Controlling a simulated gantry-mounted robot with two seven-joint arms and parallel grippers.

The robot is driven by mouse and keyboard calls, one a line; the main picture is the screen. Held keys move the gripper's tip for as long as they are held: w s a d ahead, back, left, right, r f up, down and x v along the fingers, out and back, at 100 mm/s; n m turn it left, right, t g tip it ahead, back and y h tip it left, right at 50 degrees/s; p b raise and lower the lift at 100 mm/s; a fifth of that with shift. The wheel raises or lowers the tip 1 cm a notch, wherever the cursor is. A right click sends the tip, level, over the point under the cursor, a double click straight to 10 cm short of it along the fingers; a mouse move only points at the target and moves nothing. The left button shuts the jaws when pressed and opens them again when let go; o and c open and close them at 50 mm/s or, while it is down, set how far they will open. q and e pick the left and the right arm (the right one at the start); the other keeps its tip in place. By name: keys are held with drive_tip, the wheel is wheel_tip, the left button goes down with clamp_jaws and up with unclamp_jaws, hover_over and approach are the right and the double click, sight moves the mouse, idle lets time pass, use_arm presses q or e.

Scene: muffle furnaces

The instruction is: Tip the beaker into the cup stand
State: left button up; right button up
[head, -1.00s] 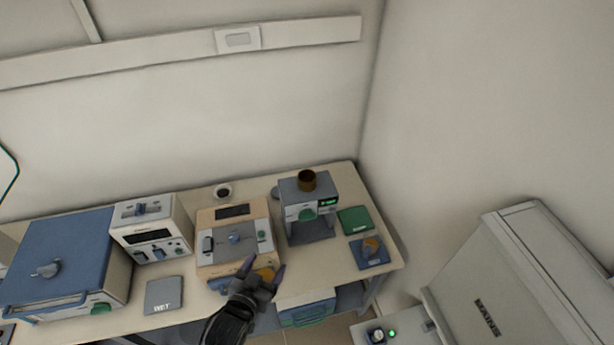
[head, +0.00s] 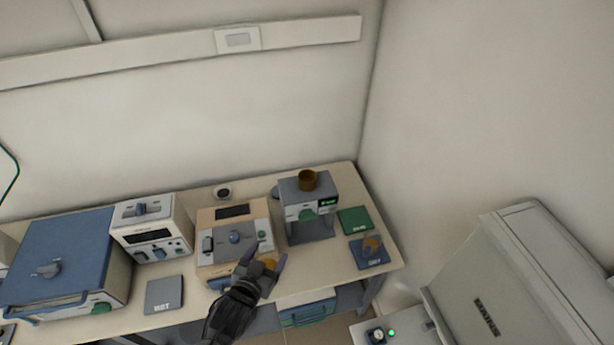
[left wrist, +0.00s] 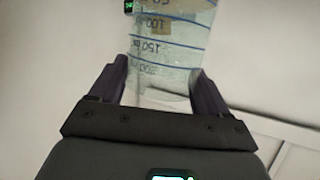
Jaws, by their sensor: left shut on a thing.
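My left gripper (head: 265,262) is at the front of the bench, in front of the beige-fronted device. In the left wrist view its two dark fingers (left wrist: 163,88) are shut on a clear beaker (left wrist: 165,50) with blue graduation lines, one on each side. The beaker's far end runs out of the top of that view. In the head view the beaker is hard to make out; an amber patch shows between the fingers. A grey machine (head: 310,215) stands behind and to the right, with a brown cup (head: 308,180) on top. I cannot tell which thing is the cup stand. My right gripper is not in view.
A beige device (head: 232,240) stands just behind the gripper. A white box (head: 150,240) and a blue furnace (head: 60,260) are to the left. Green (head: 355,221) and blue (head: 366,260) pads lie right of the grey machine. A grey pad (head: 164,295) lies front left.

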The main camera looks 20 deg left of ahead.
use_arm(q)
drive_tip(key=shift+w+a+r, duration=0.1)
drive_tip(key=shift+w, duration=0.55)
drive_tip(key=shift+w+a, duration=0.1)
drive_tip(key=shift+w, duration=0.25)
drive_tip(key=shift+w, duration=0.35)
drive_tip(key=shift+w+a+r, duration=0.1)
drive_tip(key=shift+w+a, duration=0.05)
drive_tip(key=shift+w, duration=0.4)
drive_tip(key=shift+w+a+r, duration=0.1)
drive_tip(key=shift+w, duration=0.45)
drive_tip(key=w+a, duration=0.1)
drive_tip(key=w, duration=0.5)
drive_tip(key=shift+r, duration=0.25)
idle(0.4)
drive_tip(key=shift+w+a, duration=0.15)
